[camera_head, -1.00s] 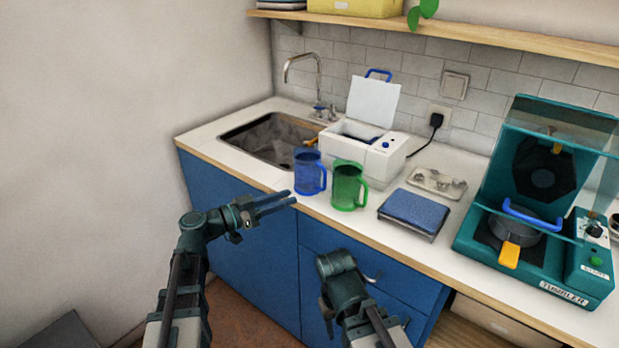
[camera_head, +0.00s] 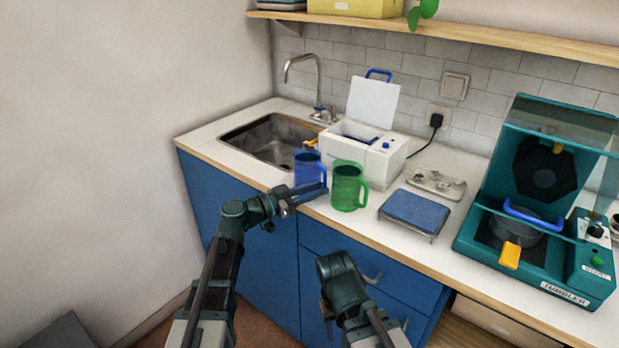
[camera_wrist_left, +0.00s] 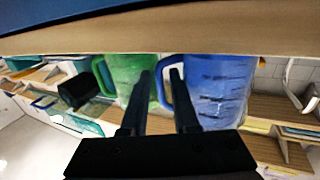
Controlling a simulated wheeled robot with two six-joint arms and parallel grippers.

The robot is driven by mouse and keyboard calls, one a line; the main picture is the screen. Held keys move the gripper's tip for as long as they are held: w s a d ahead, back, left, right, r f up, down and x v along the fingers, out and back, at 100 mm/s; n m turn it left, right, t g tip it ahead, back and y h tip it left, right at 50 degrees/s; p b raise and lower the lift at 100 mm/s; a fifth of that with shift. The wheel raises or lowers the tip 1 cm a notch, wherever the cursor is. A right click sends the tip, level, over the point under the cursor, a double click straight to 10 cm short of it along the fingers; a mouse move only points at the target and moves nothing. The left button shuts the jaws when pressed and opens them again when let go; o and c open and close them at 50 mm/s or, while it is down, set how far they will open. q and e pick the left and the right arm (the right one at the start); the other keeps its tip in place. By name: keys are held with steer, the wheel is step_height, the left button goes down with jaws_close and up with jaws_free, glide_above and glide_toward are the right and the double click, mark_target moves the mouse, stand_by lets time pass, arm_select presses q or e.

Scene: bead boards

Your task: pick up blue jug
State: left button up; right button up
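The blue jug (camera_head: 307,168) stands upright on the counter near its front edge. It also shows in the left wrist view (camera_wrist_left: 222,88), which looks upside down. My left gripper (camera_head: 318,191) is in front of the jug's lower right part in the head view. In the left wrist view my left gripper (camera_wrist_left: 160,80) has its fingers apart, with the jug's handle showing between or just beyond their tips. Whether they touch it I cannot tell. My right gripper is mostly hidden below its arm, low in the head view.
A green jug (camera_head: 347,187) stands close to the right of the blue jug. Behind is a white machine (camera_head: 362,160) with an open lid. A sink (camera_head: 268,143) is to the left, a blue scale (camera_head: 414,211) and a teal tumbler machine (camera_head: 520,270) to the right.

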arm_select(q)
steer(key=shift+d, duration=0.1)
jaws_close()
stand_by(1.3)
